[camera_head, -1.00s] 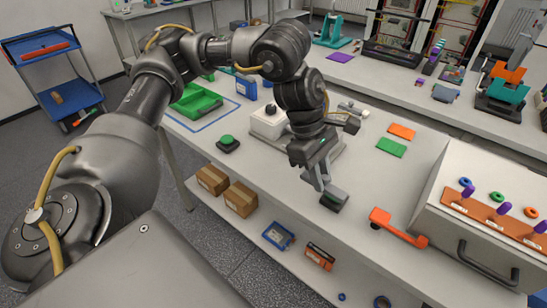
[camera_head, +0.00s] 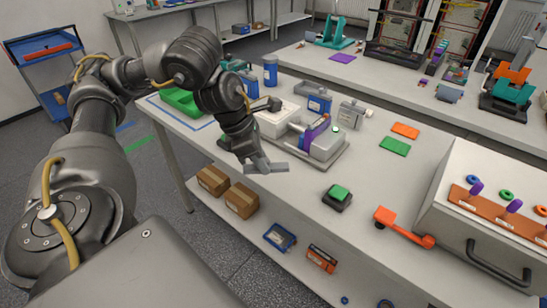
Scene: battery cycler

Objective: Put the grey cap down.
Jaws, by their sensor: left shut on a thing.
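My left gripper (camera_head: 253,160) reaches in from the left and hangs near the front edge of the table. It is shut on the grey cap (camera_head: 275,168), a flat grey piece that shows at its fingertips. The fingers partly hide the cap, and I cannot tell whether it touches the tabletop. My right gripper is not in view.
A grey device with a purple part (camera_head: 315,131) stands behind my left gripper. A black box with a green top (camera_head: 337,197) and an orange tool (camera_head: 403,226) lie to the right. Bare table (camera_head: 365,170) separates the box from the green card (camera_head: 395,146).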

